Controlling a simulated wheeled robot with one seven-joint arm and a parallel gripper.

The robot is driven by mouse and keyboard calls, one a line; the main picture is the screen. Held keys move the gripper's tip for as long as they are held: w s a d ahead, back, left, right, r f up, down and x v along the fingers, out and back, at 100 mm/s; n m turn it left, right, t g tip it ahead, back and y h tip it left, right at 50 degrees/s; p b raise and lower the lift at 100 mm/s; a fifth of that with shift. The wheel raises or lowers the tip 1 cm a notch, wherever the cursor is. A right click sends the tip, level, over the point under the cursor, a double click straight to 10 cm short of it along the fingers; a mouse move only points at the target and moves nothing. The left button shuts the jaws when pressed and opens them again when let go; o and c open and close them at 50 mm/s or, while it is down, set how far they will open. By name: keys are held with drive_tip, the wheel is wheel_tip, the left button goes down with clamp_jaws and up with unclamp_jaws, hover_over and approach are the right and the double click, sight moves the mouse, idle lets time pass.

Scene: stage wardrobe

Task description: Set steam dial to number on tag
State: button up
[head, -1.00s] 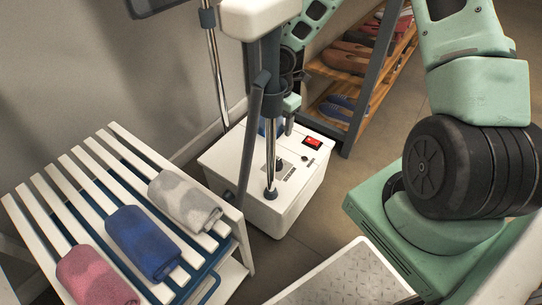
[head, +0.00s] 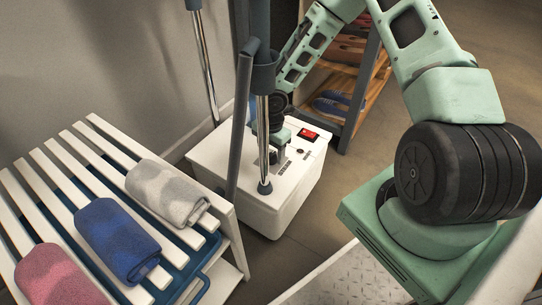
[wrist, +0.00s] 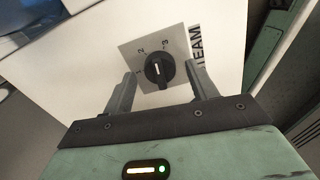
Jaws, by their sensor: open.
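The steam dial (wrist: 159,71) is a black knob on a grey plate marked 1, 2 and 3, with "TEAM" lettering beside it in the wrist view. A short white line marks the knob; I cannot tell exactly which number it points at. The dial sits on top of the white steamer base (head: 212,157). My gripper (wrist: 162,76) is open, with one finger on each side of the knob and gaps showing. In the head view my gripper (head: 275,153) is low over the base top, partly behind the pole and hiding the dial. I see no number tag.
Steamer poles (head: 263,130) rise close beside my gripper. A red switch (head: 308,134) is on the base. A white slatted bench (head: 90,130) with rolled pink, blue and grey towels stands left. A shoe rack (head: 352,95) stands behind.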

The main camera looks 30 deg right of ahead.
drive_tip(key=shift+f, duration=0.3)
drive_tip(key=c, duration=1)
drive_tip(key=m, duration=0.5)
drive_tip(key=o, duration=1)
